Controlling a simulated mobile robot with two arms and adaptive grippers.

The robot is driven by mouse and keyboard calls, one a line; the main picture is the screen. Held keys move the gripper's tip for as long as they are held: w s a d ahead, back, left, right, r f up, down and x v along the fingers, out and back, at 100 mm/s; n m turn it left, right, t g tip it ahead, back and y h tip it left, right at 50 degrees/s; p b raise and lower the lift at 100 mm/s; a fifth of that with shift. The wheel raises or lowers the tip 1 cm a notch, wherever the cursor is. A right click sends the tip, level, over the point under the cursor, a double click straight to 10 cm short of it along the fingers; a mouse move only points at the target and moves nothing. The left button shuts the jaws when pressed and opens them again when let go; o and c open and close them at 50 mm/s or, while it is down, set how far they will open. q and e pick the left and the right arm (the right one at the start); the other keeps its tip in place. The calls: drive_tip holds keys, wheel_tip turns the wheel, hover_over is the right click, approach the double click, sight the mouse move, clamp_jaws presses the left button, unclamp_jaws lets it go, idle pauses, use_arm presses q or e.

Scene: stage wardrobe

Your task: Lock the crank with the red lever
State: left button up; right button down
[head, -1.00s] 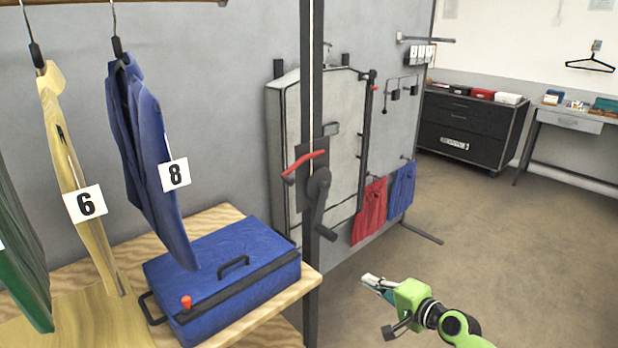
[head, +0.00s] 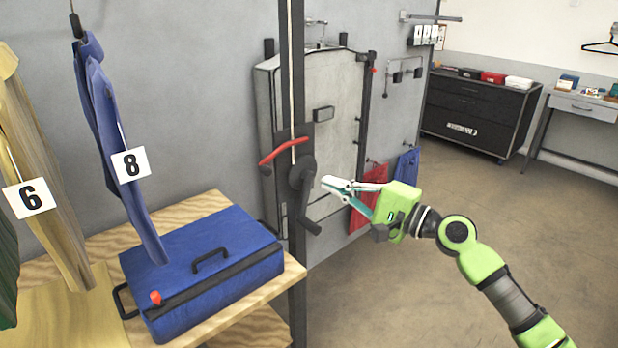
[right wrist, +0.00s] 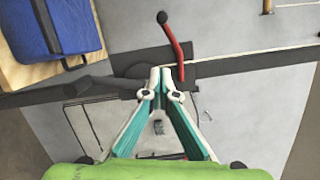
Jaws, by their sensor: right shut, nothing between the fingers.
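The red lever (head: 284,151) is mounted on a dark plate on the black upright post, tilted with its right end higher. It also shows in the right wrist view (right wrist: 177,47), with a dark knob at one end. The dark crank (head: 303,178) sits just below the lever, its arm hanging down to a handle at lower right. In the right wrist view the crank (right wrist: 95,83) lies left of the fingertips. My right gripper (head: 326,183) is shut and empty, just right of the crank in the head view. In the wrist view its fingertips (right wrist: 160,77) appear near the lever; contact cannot be told. My left gripper is out of view.
A blue case (head: 205,262) lies on the wooden table (head: 290,268) left of the post. Garments numbered 6 and 8 hang above it. A grey panelled case (head: 335,90) stands behind the post. The floor to the right is clear up to a black drawer cabinet (head: 470,115).

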drive_tip(key=w+a+p, duration=0.2)
drive_tip(key=a, duration=0.3)
drive_tip(key=w+a+r+p, duration=0.1)
drive_tip(key=a+p, duration=0.2)
drive_tip(key=a, duration=0.2)
drive_tip(key=shift+w+r+p, duration=0.2)
drive_tip(key=shift+w+p, duration=0.15)
